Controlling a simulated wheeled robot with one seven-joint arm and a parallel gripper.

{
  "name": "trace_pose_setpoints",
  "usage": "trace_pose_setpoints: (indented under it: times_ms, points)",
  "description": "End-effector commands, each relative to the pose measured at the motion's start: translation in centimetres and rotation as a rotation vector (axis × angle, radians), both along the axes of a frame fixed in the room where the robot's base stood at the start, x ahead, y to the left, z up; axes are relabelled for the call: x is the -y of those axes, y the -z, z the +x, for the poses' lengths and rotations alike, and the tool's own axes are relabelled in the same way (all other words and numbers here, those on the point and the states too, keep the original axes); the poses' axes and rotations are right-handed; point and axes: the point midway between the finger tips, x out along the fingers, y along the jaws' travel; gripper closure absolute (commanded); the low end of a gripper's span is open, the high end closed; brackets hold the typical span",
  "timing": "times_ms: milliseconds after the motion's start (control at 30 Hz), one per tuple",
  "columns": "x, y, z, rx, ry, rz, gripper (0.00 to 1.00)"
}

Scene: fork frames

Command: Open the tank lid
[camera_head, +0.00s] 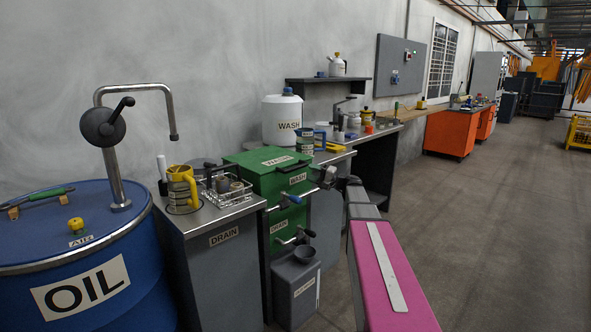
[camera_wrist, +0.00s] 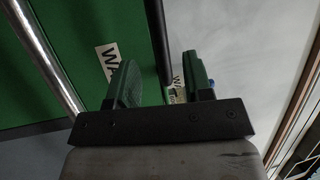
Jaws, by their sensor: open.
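The green tank (camera_head: 258,178) stands mid-left in the head view, with a flat green lid (camera_head: 250,157) on top that looks closed. Its front carries a "WASH" label. My gripper (camera_head: 329,177) is in front of the tank's right side, small and dark there. In the wrist view my gripper (camera_wrist: 158,76) is open, with one green finger on each side of a dark bar (camera_wrist: 157,35); I cannot tell whether they touch it. A green panel (camera_wrist: 75,35) with a partly hidden label and a shiny metal rod (camera_wrist: 47,58) lie to its left.
A blue oil drum (camera_head: 85,270) and a drain cabinet (camera_head: 215,265) stand left of the tank. A grey can (camera_head: 296,290) stands below it. A white wash jug (camera_head: 282,118) is on the bench behind. The floor (camera_head: 500,220) at right is clear.

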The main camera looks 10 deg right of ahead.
Motion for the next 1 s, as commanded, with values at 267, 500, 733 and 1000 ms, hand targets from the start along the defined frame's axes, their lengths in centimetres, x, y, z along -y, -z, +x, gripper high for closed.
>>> trace_pose_setpoints:
  times_ms: [267,500,733,1000]
  points:
    - [-4.2,-0.8,2.6,-0.001,-0.002,-0.001,0.54]
    - [-6.2,-1.2,3.7,-0.001,-0.001,0.0,0.54]
    - [-6.5,-1.3,3.9,-0.002,0.0,-0.001,0.54]
    - [-6.4,-1.3,3.9,-0.002,0.0,-0.001,0.99]
